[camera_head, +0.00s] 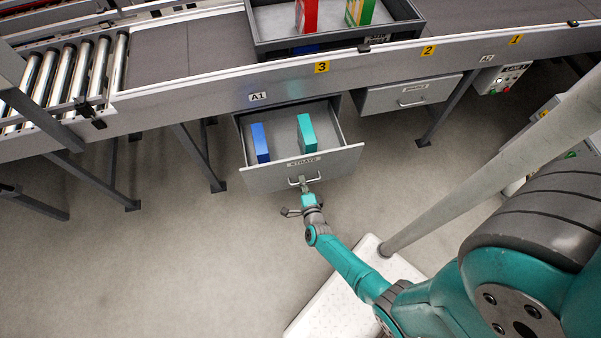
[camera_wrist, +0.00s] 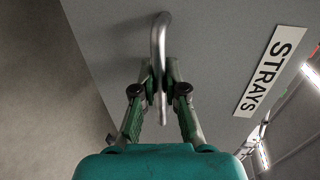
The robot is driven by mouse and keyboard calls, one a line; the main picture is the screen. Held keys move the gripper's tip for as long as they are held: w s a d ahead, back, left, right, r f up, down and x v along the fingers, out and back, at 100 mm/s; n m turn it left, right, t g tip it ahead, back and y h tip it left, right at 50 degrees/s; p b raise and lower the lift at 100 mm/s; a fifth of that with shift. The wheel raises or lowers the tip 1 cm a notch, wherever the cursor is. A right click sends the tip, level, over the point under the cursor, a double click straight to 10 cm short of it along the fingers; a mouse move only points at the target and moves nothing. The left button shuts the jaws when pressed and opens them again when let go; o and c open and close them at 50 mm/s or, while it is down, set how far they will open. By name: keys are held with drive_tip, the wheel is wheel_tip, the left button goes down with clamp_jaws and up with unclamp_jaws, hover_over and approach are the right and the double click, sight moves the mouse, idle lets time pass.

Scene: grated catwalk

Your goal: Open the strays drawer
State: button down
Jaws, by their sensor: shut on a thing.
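The strays drawer (camera_head: 313,169) hangs under the conveyor and stands pulled out, with its inside showing. A blue box (camera_head: 260,142) and a teal box (camera_head: 306,133) stand inside it. Its front carries a STRAYS label, which also shows in the wrist view (camera_wrist: 270,71). The curved metal handle (camera_wrist: 159,45) is on the drawer front. My gripper (camera_wrist: 159,85) is shut on the handle, with one finger on each side of it. In the head view my gripper (camera_head: 304,188) is at the handle in front of the drawer.
A second, closed drawer (camera_head: 408,95) is to the right. A dark tray (camera_head: 335,42) with red and green boxes sits on the conveyor above. Metal legs (camera_head: 199,158) stand left of the drawer. The floor (camera_head: 170,255) in front at left is clear.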

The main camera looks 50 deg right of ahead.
drive_tip(key=shift+f+v, duration=0.15)
drive_tip(key=shift+v, duration=0.7)
drive_tip(key=shift+f+v, duration=0.2)
drive_tip(key=shift+v, duration=0.6)
drive_tip(key=c, duration=1.5)
unclamp_jaws()
drive_tip(key=shift+s+a, duration=0.1)
drive_tip(key=shift+s, duration=0.05)
drive_tip(key=shift+v, duration=5.9)
drive_tip(key=shift+r, duration=0.1)
